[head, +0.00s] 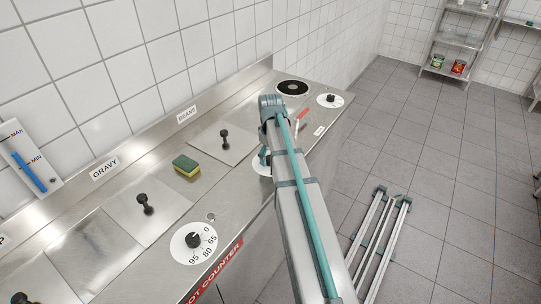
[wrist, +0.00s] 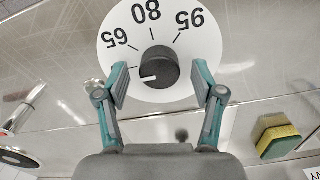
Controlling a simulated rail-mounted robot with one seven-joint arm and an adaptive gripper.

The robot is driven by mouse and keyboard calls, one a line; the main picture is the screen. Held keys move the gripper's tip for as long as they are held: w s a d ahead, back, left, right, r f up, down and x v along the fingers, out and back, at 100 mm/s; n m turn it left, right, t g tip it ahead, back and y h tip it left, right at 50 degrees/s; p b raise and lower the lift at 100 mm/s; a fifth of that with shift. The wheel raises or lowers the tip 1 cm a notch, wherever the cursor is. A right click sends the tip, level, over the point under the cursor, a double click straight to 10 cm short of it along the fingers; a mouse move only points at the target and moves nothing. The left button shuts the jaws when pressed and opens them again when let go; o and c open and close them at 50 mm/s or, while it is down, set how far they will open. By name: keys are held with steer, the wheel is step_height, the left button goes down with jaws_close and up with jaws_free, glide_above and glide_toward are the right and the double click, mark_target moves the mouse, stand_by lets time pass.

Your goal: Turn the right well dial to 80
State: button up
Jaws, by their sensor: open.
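The right well dial (wrist: 155,62) is a white disc with a dark round knob (wrist: 160,66), seen close in the wrist view. The marks 65, 80 and 95 show upside down. The knob's white pointer line is to the left, on the side before 65, away from 80. My gripper (wrist: 158,84) is open, one finger on each side of the knob, with gaps between pads and knob. The left finger covers part of the disc's edge. In the head view my arm hides most of this dial (head: 259,169), below the BEANS label (head: 187,114).
Another dial (head: 193,240) is at the front left, and one (head: 331,99) is near the hotplate (head: 292,88). A sponge (head: 186,165) lies between two lidded wells with upright knobs (head: 145,203).

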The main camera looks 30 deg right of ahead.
steer(key=c, duration=1.1)
steer(key=shift+c, duration=0.2)
steer(key=shift+m, duration=0.4)
steer(key=m, duration=0.8)
steer(key=shift+p, duration=0.35)
steer(key=m, duration=0.4)
steer(key=shift+m, duration=2.5)
